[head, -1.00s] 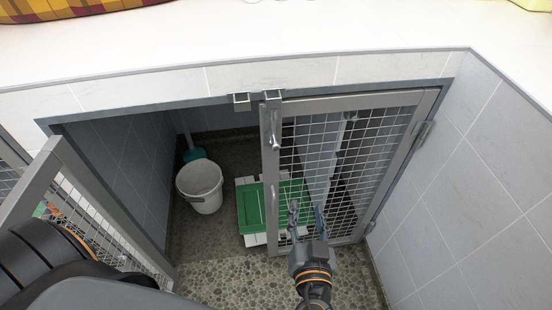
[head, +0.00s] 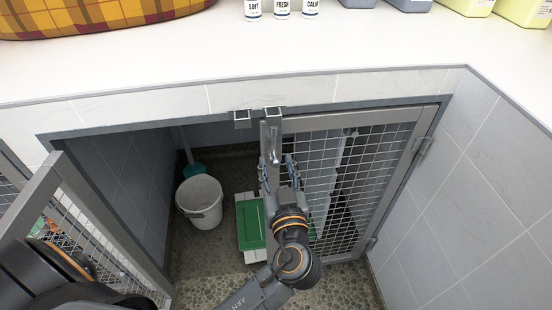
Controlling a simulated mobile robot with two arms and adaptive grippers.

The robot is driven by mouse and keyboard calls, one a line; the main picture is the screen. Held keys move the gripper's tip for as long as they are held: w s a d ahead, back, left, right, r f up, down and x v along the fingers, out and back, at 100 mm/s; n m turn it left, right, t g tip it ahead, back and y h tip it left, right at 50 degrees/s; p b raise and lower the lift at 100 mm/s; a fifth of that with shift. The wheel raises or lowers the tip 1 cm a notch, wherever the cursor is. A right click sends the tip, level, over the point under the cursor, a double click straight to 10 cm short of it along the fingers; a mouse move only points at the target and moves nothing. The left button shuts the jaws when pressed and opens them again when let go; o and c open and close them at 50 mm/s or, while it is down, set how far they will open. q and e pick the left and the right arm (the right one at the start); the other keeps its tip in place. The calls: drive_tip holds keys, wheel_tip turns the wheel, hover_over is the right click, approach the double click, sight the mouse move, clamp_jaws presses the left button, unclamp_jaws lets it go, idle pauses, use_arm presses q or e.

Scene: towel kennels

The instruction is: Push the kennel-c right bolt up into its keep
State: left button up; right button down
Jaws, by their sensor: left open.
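The right door leaf (head: 342,185) of the kennel is a grey frame with wire mesh and stands shut in the opening. Its bolt (head: 272,138) is a small metal rod on the upper part of the leaf's left upright. Two square keeps are on the top rail: the right keep (head: 273,113) above this bolt and the left keep (head: 242,118) beside it. My left gripper (head: 278,163) is open at that upright, its fingers just below the bolt. Whether a finger touches the bolt I cannot tell. My right gripper is not in view.
The left door leaf (head: 105,225) stands swung open. A white bucket (head: 201,209) and a green-and-white platform (head: 248,222) are on the kennel floor. A white counter (head: 225,72) overhangs the front, with bottles and a plaid bed (head: 100,17) on top. A tiled wall (head: 470,190) bounds the right.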

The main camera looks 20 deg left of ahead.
use_arm(q)
drive_tip(key=shift+w+a, duration=0.4)
drive_tip(key=shift+w, duration=0.2)
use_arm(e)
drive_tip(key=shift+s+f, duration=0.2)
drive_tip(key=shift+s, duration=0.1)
use_arm(q)
clamp_jaws()
